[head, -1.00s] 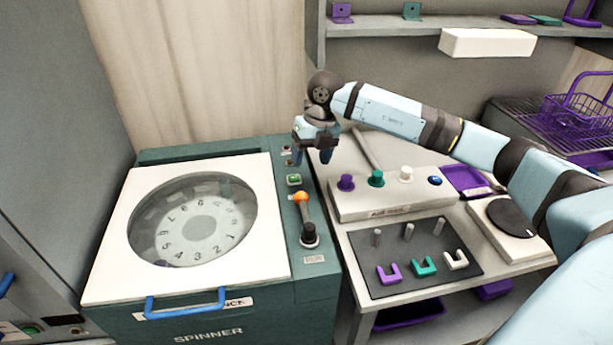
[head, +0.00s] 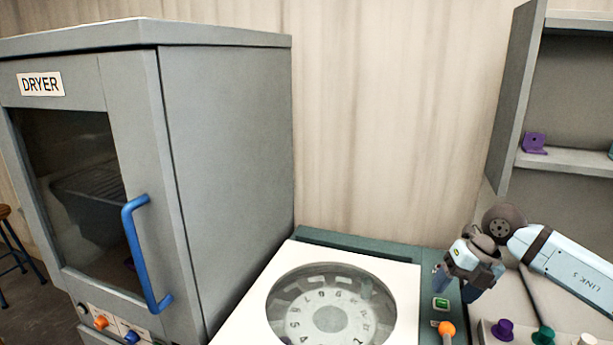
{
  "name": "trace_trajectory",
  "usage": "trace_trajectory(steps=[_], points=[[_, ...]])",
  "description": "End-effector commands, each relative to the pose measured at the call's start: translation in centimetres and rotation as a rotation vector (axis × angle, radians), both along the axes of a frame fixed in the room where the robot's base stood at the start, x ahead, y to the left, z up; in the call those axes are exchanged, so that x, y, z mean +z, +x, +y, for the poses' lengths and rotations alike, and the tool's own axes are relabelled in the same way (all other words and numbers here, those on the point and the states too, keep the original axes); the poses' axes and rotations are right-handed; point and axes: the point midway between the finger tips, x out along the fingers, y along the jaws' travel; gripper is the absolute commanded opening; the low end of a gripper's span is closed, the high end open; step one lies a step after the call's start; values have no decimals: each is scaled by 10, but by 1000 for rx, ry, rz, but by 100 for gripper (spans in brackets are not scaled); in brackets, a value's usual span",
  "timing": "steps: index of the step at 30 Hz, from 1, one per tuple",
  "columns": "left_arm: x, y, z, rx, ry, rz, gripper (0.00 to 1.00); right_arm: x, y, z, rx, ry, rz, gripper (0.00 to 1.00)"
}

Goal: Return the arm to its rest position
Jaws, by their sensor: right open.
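My right gripper (head: 460,287) shows at the lower right of the head view, with its arm coming in from the right edge. Its two blue fingers point down and stand apart, with nothing visible between them. It hangs above the right side of the spinner (head: 408,273), near the green button (head: 441,303) and the orange-tipped lever (head: 446,328). I cannot judge its exact height above the panel. My left gripper is not in view.
A grey dryer (head: 228,170) with a blue door handle (head: 140,255) stands at the left, its door shut. Knobs in purple (head: 503,329), green (head: 543,335) and white line the lower right. A shelf (head: 567,160) holds a purple bracket (head: 534,143).

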Motion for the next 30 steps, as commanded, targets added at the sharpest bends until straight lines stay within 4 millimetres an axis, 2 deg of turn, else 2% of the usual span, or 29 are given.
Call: trace_trajectory(steps=[1,2,3,6,9,12,14,16,20,23,25,27,30], points=[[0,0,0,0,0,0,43,-9,-6,32,37,112,-20,64],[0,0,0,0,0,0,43,-11,-10,53,57,193,-39,64],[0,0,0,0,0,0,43,-11,-17,82,75,317,-66,64],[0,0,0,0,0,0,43,0,-36,149,71,661,-138,64],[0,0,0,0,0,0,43,24,-50,191,-19,985,-203,64],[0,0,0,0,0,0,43,50,-58,207,-196,1271,-257,64],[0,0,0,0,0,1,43,60,-60,206,-340,1416,-280,64],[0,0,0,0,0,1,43,66,-61,196,-541,1553,-298,64],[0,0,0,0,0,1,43,52,-64,161,-992,1697,-298,64],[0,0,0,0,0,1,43,19,-75,128,-1378,1693,-258,64],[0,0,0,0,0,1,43,-13,-92,108,-1651,1626,-205,64],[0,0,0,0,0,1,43,-47,-117,92,-1906,1510,-133,64],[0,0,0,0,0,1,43,-88,-156,79,-2185,1311,-21,64]])
